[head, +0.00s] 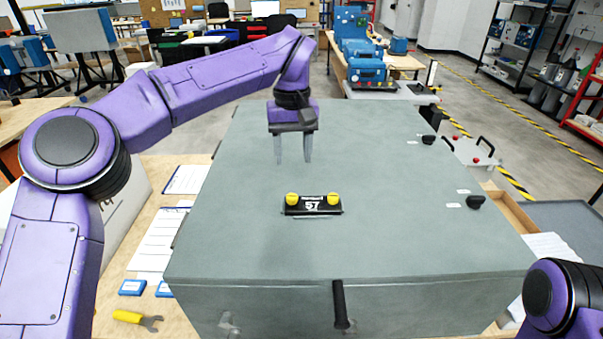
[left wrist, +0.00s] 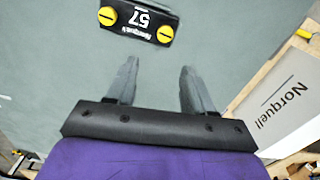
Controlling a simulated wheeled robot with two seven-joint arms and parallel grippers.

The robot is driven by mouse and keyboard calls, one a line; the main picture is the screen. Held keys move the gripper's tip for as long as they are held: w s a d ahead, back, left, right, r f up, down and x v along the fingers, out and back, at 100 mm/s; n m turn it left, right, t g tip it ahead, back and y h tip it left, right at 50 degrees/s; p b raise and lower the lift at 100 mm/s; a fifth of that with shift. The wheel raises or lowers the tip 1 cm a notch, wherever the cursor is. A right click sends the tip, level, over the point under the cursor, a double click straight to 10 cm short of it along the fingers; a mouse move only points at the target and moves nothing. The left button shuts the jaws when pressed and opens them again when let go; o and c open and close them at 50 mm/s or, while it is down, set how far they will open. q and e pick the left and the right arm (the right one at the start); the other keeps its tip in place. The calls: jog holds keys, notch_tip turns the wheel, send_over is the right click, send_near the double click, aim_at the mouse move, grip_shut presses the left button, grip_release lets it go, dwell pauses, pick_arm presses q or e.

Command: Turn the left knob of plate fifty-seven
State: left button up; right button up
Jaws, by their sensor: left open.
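The black plate marked 57 (head: 313,208) lies on the grey cabinet's top, its number looking upside down in the head view. It has two round yellow knobs, one at picture left (head: 291,199) and one at picture right (head: 333,199). In the left wrist view, the plate (left wrist: 138,22) lies beyond the fingertips, with one slotted knob (left wrist: 107,16) at its left end and the other (left wrist: 166,33) at its right. My left gripper (head: 293,160) is open and empty, fingers pointing down, beyond the plate and apart from it. My right gripper is out of view.
The grey cabinet (head: 390,240) has a black front handle (head: 340,304) and two black knobs (head: 428,139) (head: 475,202) along its right side. Papers (head: 160,235) and a yellow-handled tool (head: 137,320) lie on the left of the bench. The top around the plate is clear.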

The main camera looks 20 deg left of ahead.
aim_at(294, 194)
pick_arm(q)
jog(key=f, duration=0.3)
jog(key=shift+s+f, duration=0.15)
jog(key=shift+s, duration=0.15)
jog(key=s+f, duration=0.1)
jog(key=f, duration=0.1)
jog(key=s+f, duration=0.1)
jog(key=s, duration=0.1)
jog(key=shift+f+p, duration=0.4)
jog(key=w+f, duration=0.2)
jog(key=f, duration=0.1)
jog(key=shift+w+f, duration=0.1)
jog(key=shift+w, duration=0.3)
jog(key=shift+s+r, duration=0.2)
jog(key=shift+s, duration=0.05)
jog(key=shift+s+r, duration=0.15)
jog(key=shift+s, duration=0.2)
jog(key=c, duration=0.6)
grip_shut()
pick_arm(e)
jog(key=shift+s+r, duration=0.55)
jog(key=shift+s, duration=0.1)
